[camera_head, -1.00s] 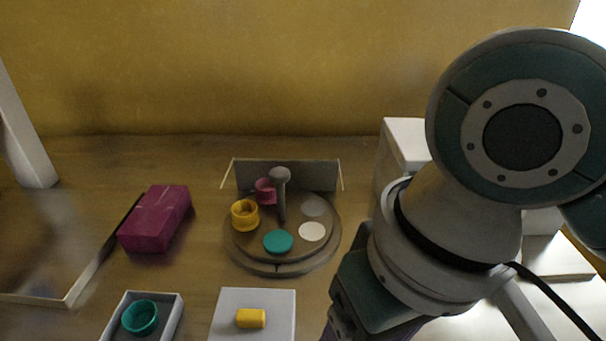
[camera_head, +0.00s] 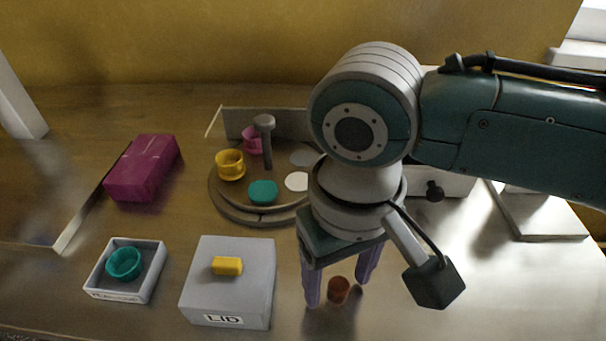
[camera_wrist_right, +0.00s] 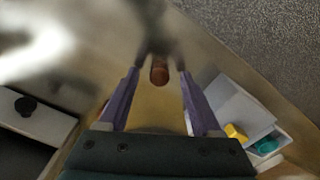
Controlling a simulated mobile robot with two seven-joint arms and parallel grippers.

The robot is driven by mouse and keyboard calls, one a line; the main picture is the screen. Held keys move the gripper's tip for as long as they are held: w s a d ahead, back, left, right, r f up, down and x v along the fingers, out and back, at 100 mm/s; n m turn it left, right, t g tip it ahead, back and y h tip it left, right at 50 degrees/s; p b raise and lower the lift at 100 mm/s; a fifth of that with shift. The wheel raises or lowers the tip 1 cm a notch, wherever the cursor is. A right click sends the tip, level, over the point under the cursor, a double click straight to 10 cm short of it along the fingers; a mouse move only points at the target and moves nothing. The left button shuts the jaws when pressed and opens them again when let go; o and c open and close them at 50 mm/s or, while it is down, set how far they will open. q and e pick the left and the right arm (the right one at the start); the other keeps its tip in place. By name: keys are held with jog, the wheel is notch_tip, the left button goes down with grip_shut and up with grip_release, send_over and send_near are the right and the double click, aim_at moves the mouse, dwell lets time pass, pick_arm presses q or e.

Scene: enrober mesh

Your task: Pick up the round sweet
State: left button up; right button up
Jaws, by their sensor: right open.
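The round sweet (camera_head: 339,290) is a small reddish-brown, short cylinder on the table below my right arm. My right gripper (camera_head: 337,293) has its two purple fingers apart and pointing down, one on each side of the sweet in the head view. In the right wrist view the sweet (camera_wrist_right: 159,70) shows between the fingertips, with a gap to each finger. Whether the tips reach down to its height I cannot tell. My left gripper is not in view.
A grey box marked LID (camera_head: 195,300) with a yellow piece (camera_head: 227,266) stands left of my right gripper. Further left is a tray (camera_head: 98,285) with a teal cup (camera_head: 123,263). A round turntable (camera_head: 225,205) and a magenta box (camera_head: 145,170) stand behind.

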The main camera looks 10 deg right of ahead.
jog(key=shift+f, duration=0.35)
jog(key=shift+c, duration=0.4)
grip_shut()
jog(key=shift+r, duration=0.15)
